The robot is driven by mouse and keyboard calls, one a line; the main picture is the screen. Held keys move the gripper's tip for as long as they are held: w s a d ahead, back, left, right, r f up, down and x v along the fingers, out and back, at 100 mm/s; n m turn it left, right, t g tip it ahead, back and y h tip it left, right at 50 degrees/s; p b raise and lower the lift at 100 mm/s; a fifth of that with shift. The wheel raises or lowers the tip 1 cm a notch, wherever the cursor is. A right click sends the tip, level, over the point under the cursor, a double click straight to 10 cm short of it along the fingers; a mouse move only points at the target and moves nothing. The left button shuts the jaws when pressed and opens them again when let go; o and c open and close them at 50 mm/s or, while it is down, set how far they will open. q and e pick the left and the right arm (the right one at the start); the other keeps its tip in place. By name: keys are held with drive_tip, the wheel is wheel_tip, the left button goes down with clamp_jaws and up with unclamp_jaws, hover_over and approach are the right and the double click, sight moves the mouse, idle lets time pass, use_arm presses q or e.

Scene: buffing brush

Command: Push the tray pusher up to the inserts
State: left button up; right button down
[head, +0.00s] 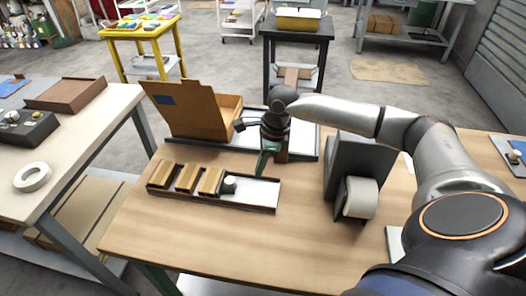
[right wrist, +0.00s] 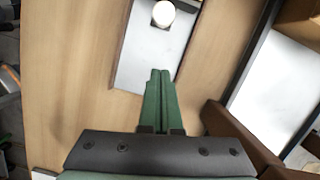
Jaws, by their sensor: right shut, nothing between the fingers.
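The narrow tray (head: 258,193) lies on the wooden table, with three tan block inserts (head: 187,178) in its left part. The tray pusher (head: 229,184), a small dark piece with a pale round top, stands just right of the rightmost insert; I cannot tell whether they touch. To its right the tray floor is bare. My right gripper (head: 264,162), with green fingers, is shut and empty near the tray's right end, right of the pusher. In the right wrist view its fingers (right wrist: 158,78) point along the tray (right wrist: 137,55) toward the pusher's white top (right wrist: 163,13). My left gripper is out of view.
An open cardboard box (head: 190,115) stands on a larger flat tray (head: 302,142) behind the gripper. A dark stand with a white roll (head: 357,198) is to the right. The table's front (head: 220,245) is clear. A side table (head: 75,130) stands at left.

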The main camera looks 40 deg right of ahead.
sight(228, 177)
drive_tip(key=x, duration=0.3)
drive_tip(key=shift+w+a+f, duration=0.15)
drive_tip(key=shift+a, duration=0.05)
drive_tip(key=shift+w+a+p, duration=0.45)
drive_tip(key=shift+w+a, duration=0.3)
drive_tip(key=shift+a, duration=0.2)
drive_tip(key=shift+w+a, duration=0.3)
drive_tip(key=shift+a, duration=0.15)
drive_tip(key=w+a+b, duration=0.2)
drive_tip(key=w, duration=0.1)
drive_tip(key=shift+a, duration=0.25)
drive_tip(key=shift+w+a, duration=0.2)
drive_tip(key=shift+w, duration=0.05)
